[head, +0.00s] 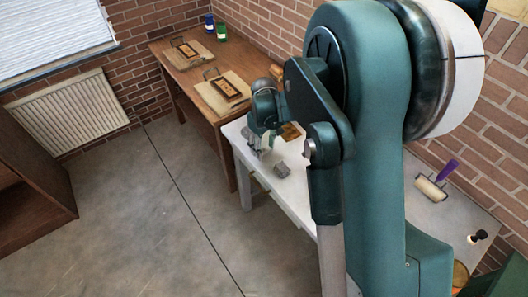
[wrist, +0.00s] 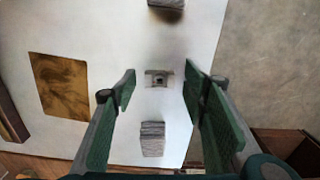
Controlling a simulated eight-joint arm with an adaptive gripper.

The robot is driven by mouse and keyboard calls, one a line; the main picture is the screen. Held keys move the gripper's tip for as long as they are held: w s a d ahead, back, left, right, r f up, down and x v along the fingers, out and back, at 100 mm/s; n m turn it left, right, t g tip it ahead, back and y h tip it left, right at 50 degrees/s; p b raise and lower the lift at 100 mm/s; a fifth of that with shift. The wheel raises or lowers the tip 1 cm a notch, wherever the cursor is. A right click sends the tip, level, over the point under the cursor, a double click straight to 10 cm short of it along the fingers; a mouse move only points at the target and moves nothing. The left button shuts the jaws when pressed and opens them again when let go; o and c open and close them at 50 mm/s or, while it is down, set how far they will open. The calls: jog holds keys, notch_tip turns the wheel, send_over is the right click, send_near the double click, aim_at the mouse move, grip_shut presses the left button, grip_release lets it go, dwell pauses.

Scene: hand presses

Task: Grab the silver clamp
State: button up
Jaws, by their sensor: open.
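A small silver piece with a dark hole (wrist: 159,78), which looks like the silver clamp, lies on the white table in the wrist view. My gripper (wrist: 160,84) is open above the table, with one green-padded finger on each side of this piece in the picture. Its height above the piece is hard to judge. In the head view my gripper (head: 264,150) hangs over the far left part of the white table (head: 300,196), and I cannot make out the small piece there.
A grey block (wrist: 152,138) lies near the fingers; a dark grey block (wrist: 166,3) is at the top edge. A brown plate (wrist: 62,86) lies left. A roller (head: 432,188) lies on the table's right part. Presses (head: 228,88) stand on a wooden table (head: 164,62) behind.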

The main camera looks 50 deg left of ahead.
aim_at(264, 152)
dwell(0.3)
jog(key=c, duration=1)
jog(key=shift+r, duration=0.15)
notch_tip(264, 152, up, 10)
jog(key=shift+p, duration=0.35)
